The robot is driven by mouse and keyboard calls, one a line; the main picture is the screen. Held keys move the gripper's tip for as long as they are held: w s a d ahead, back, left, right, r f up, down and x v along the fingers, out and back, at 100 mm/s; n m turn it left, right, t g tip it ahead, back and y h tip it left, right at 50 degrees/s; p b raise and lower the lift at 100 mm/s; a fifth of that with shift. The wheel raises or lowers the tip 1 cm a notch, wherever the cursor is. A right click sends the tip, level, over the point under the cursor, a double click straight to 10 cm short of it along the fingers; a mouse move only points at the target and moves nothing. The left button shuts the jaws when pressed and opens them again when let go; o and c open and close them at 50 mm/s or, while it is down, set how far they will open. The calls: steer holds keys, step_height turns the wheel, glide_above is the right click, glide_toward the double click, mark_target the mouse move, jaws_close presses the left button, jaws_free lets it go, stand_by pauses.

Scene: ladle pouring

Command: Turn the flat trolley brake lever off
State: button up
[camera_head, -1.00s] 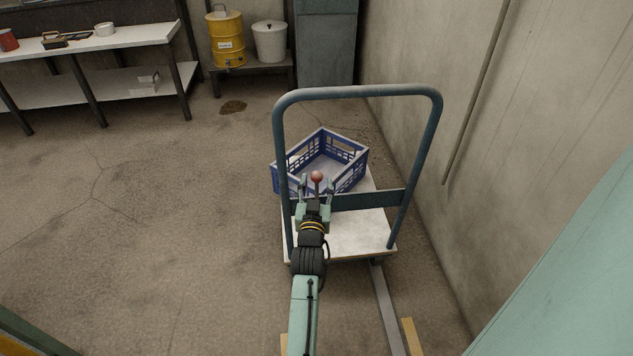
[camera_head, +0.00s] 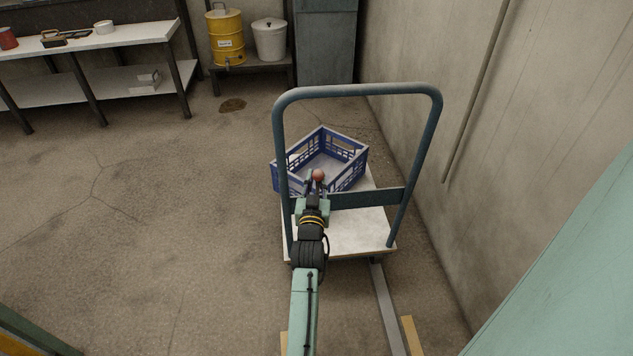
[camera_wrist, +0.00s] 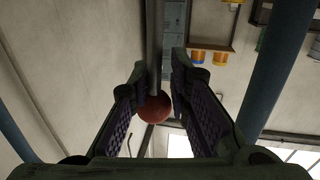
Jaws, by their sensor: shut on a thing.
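The flat trolley has a pale deck (camera_head: 350,232) and a tall blue-grey push handle (camera_head: 358,91). Its brake lever has a red ball knob (camera_head: 319,174), seen between the handle's uprights. My gripper (camera_head: 315,182) has its fingers drawn in on the lever just below the knob. In the wrist view, the grey lever rod (camera_wrist: 154,45) and the red knob (camera_wrist: 154,108) lie between the two padded fingers of my gripper (camera_wrist: 159,75). The lever's lower end is hidden behind my gripper and arm in the head view.
A blue crate (camera_head: 347,151) stands on the trolley's far part. A wall (camera_head: 440,60) runs close along the right. A workbench (camera_head: 100,40) and a stand with a yellow drum (camera_head: 226,38) and a pale bucket (camera_head: 270,40) are at the back. The floor at left is clear.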

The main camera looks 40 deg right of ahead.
steer(key=shift+d, duration=0.1)
jaws_close()
steer(key=shift+s+d, duration=0.1)
steer(key=shift+s+d+f+m+y+b, duration=0.5)
steer(key=shift+s+d+f+m, duration=0.45)
steer(key=shift+d+m, duration=0.7)
steer(key=shift+s+d+f+m+y+b, duration=0.3)
steer(key=shift+s+d+f+m+b, duration=0.25)
steer(key=shift+s+d+f+m, duration=1)
steer(key=shift+s+d+f+m+y+b, duration=0.2)
steer(key=shift+d+f+m+y+b, duration=0.3)
steer(key=shift+d+m, duration=1.2)
steer(key=shift+a+r+m, duration=0.1)
steer(key=shift+a+m, duration=0.3)
steer(key=o, duration=0.9)
jaws_free()
